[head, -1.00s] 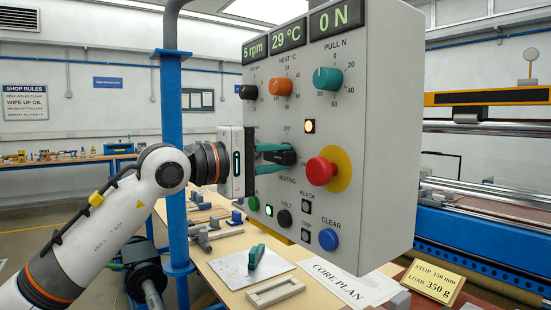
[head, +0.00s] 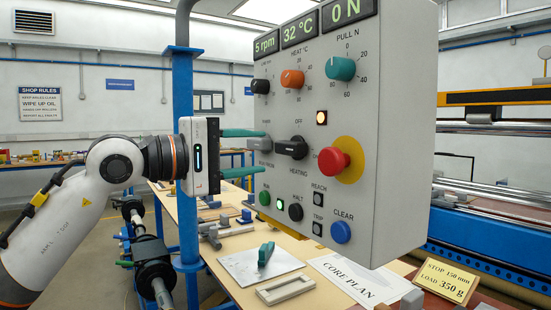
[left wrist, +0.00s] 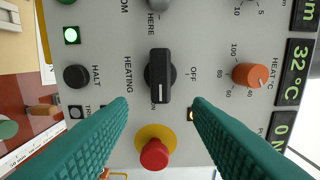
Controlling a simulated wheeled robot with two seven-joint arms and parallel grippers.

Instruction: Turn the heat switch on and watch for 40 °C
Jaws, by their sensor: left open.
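The black heat switch (head: 291,148) is on the grey panel below the HEAT dial. Its handle lies crosswise between OFF and HEATING, one end towards the ON mark. It also shows in the left wrist view (left wrist: 160,76). An amber lamp (head: 321,118) above it is lit. The temperature display (head: 299,31) reads 32 °C, also in the left wrist view (left wrist: 295,72). My left gripper (head: 262,151), with green fingers, is open and empty, left of the switch and clear of it. My right gripper is not in view.
A red stop button (head: 333,160) on a yellow disc sits right of the switch. Orange (head: 292,79) and teal (head: 341,68) dials are above. A blue post (head: 184,120) stands behind my left gripper. A bench (head: 215,238) with parts lies below.

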